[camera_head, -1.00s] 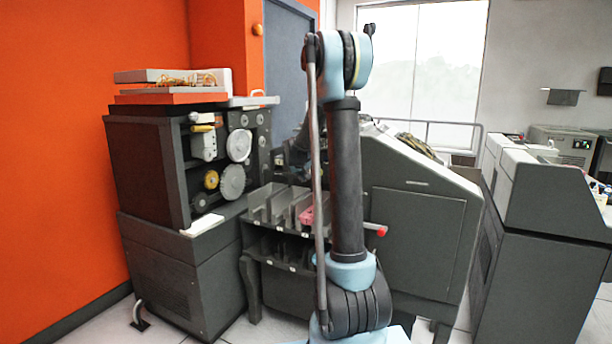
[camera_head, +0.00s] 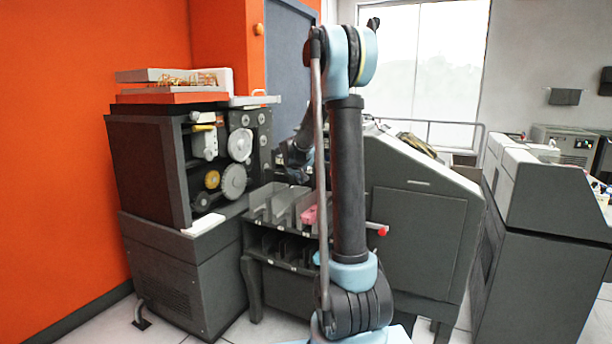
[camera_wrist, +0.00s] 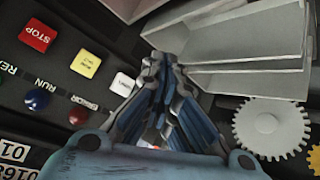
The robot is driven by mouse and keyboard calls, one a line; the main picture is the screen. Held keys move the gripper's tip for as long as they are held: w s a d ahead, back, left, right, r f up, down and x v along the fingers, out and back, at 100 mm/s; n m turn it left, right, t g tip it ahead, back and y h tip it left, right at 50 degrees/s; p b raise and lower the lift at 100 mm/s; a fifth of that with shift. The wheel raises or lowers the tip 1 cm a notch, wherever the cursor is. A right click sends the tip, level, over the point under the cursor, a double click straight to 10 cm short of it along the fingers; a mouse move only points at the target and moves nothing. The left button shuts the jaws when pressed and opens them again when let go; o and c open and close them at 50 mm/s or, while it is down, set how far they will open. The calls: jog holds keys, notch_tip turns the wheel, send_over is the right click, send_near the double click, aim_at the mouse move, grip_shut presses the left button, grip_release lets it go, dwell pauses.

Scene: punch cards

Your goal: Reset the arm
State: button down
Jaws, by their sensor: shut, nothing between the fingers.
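My gripper (camera_wrist: 160,65) shows in the wrist view with its fingers together and nothing between them. Its fingertips are near the edge of a pale grey compartment tray (camera_wrist: 245,45). In the head view my arm stands upright in the middle, and its far part reaches back toward the machine. The gripper itself is mostly hidden there behind my arm. The sorting bins (camera_head: 262,207) stand below it, with a pink stack (camera_head: 309,215) in one compartment.
The wrist view shows a red STOP button (camera_wrist: 38,35), a yellow button (camera_wrist: 86,64), a white button (camera_wrist: 123,84) and a grey gear (camera_wrist: 271,128). A dark machine with reels (camera_head: 150,170) stands left. A grey cabinet (camera_head: 418,240) stands right of my arm.

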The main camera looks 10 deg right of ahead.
jog(key=s+d+g+y, duration=0.1)
jog(key=s+g, duration=0.1)
jog(key=s, duration=1.3)
jog(key=s+d+g, duration=0.2)
jog(key=s, duration=1.2)
jog(key=s+a+f+g+y, duration=0.1)
jog(key=s+f, duration=0.4)
jog(key=s, duration=0.7)
jog(key=s+a+f+g+y, duration=0.1)
jog(key=s+f, duration=0.4)
jog(key=s, duration=0.8)
jog(key=shift+s+a+f+g, duration=0.15)
jog(key=shift+a+f+g, duration=0.2)
jog(key=shift+f+g, duration=0.05)
jog(key=shift+w+f, duration=0.2)
jog(key=shift+w, duration=0.25)
